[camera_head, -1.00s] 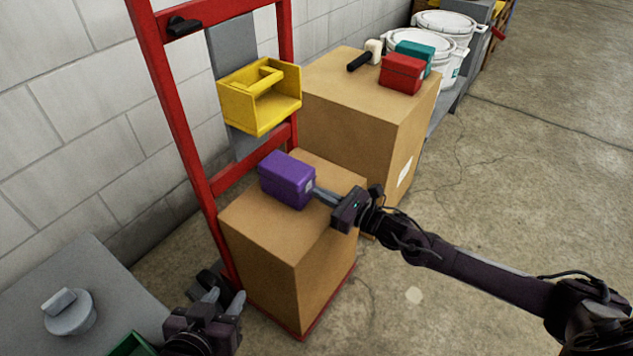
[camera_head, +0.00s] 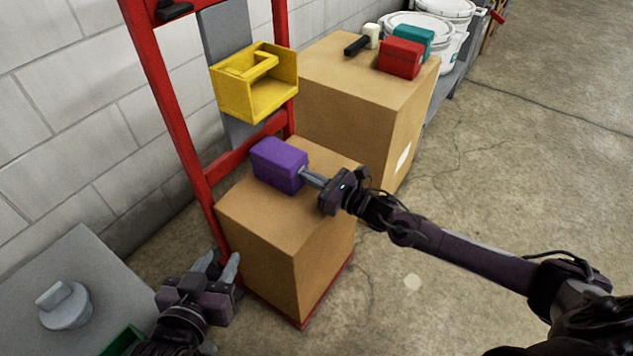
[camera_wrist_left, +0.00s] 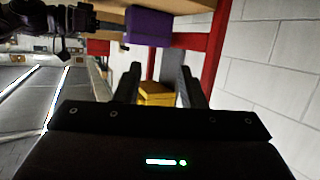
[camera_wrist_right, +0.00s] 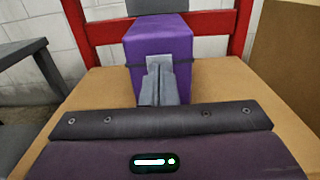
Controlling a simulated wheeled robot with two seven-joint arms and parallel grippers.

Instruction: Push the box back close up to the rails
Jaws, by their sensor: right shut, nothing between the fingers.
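The purple box (camera_head: 279,165) sits upright on top of a brown carton (camera_head: 262,214), near its rear edge. It also shows in the left wrist view (camera_wrist_left: 148,27). The red rails (camera_head: 165,100) of a hand truck stand just behind it; in the right wrist view a red crossbar (camera_wrist_right: 105,32) runs behind the box. I cannot tell whether box and rails touch. My right gripper (camera_head: 304,172) is shut and empty, its fingertips at the front face of the box; contact looks likely. My left gripper (camera_head: 222,262) is open and empty, low left of the carton.
A yellow bin (camera_head: 250,95) hangs on the truck above the box. A larger carton (camera_head: 345,95) behind carries a red box (camera_head: 401,58), a teal box (camera_head: 414,38) and a mallet (camera_head: 363,42). A grey surface (camera_head: 105,285) lies at lower left. The floor at right is clear.

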